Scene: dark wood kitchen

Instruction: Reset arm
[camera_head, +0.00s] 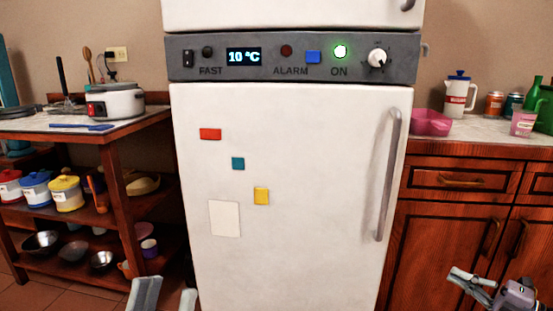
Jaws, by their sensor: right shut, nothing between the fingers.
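My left gripper (166,291) shows at the bottom edge, left of centre. Its two grey fingers stand apart with nothing visible between them, in front of the lower left of the fridge. Its body and arm are below the picture. My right gripper (472,284) is at the lower right, in front of the wooden cabinet, pointing left. It is shut and holds nothing. Both grippers appear apart from the furniture.
A white fridge (300,240) with a vertical handle (387,175) fills the middle; its door is closed. A wooden shelf unit (122,185) with pots stands left. A counter with drawers (455,180) stands right, bearing a pink bowl (431,123) and a jug (457,97).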

